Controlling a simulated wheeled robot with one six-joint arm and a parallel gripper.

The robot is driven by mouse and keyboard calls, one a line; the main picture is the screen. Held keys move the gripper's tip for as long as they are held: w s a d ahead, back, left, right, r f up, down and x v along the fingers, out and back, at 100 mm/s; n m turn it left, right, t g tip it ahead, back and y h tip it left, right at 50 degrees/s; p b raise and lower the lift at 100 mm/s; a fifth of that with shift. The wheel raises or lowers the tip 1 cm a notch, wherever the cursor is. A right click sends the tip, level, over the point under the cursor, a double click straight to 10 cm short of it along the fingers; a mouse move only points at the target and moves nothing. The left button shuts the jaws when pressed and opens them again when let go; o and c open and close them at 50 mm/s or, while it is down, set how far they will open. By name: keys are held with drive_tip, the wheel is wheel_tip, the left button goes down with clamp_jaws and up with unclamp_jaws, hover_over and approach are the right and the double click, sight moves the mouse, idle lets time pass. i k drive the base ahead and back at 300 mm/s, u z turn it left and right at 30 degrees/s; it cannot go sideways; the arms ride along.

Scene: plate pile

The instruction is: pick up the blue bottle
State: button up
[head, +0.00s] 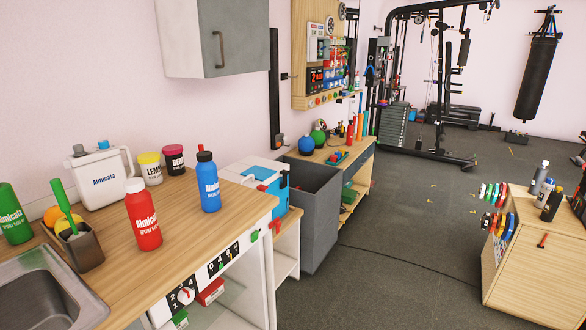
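A blue bottle (208,183) with a dark cap and white lettering stands upright on the wooden counter (190,222), near its right end. My gripper is not in view.
The counter also holds a yellow-labelled jar (149,168), a white jug (101,178), a dark cup with a green brush (79,247), a green bottle (12,214) and a sink (40,290). A wall cabinet (213,38) hangs above. Floor (400,240) to the right is clear.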

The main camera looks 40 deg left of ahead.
sight(207, 175)
drive_tip(key=i, duration=1.45)
drive_tip(key=u, duration=0.85)
drive_tip(key=i, duration=0.8)
drive_tip(key=u, duration=1.35)
drive_tip(key=i, duration=0.5)
drive_tip(key=u, duration=0.45)
